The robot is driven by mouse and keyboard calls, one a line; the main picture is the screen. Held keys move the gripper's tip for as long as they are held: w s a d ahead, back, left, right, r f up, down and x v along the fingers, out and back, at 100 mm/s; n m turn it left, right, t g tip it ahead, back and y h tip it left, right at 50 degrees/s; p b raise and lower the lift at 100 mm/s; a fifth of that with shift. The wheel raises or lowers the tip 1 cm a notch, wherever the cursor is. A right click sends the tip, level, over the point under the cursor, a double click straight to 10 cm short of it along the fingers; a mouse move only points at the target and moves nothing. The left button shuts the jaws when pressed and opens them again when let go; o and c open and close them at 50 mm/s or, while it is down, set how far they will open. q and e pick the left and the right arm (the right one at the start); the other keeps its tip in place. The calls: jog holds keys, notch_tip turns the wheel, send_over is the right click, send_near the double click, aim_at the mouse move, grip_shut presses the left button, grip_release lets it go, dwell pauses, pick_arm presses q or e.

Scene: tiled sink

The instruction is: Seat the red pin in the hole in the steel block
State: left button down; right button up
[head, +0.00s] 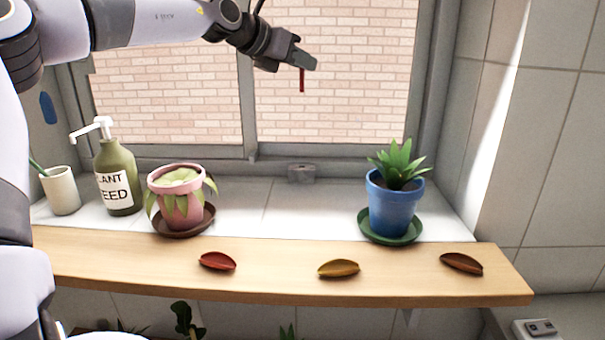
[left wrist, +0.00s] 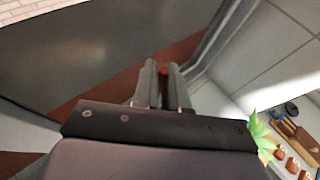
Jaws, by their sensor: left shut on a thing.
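The red pin (head: 302,81) is thin and hangs roughly upright from my left gripper (head: 305,60). That gripper is shut on the pin's upper part, high in front of the window in the head view. In the left wrist view, a bit of red pin (left wrist: 163,70) shows between the fingertips (left wrist: 162,78). A small grey metal block (head: 303,173) sits at the foot of the window, well below the pin. It may be the steel block; I cannot make out its hole clearly. The pin and this block are apart. My right gripper is not in view.
A pink pot (head: 181,198), a green bottle (head: 116,178) and a cup (head: 61,190) stand left on the sill. A blue pot (head: 395,205) stands right. Red, yellow and brown leaf-like pieces lie on the wooden shelf (head: 100,262). The mid-sill is clear.

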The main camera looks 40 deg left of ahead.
pick_arm(q)
jog(key=shift+w+a, duration=0.15)
jog(key=shift+f, duration=0.3)
notch_tip(320, 180, down, 19)
jog(key=shift+f+p, duration=0.15)
jog(key=shift+p, duration=0.6)
jog(key=shift+f, duration=0.15)
jog(key=c, duration=1.2)
grip_release()
jog(key=shift+o, duration=0.2)
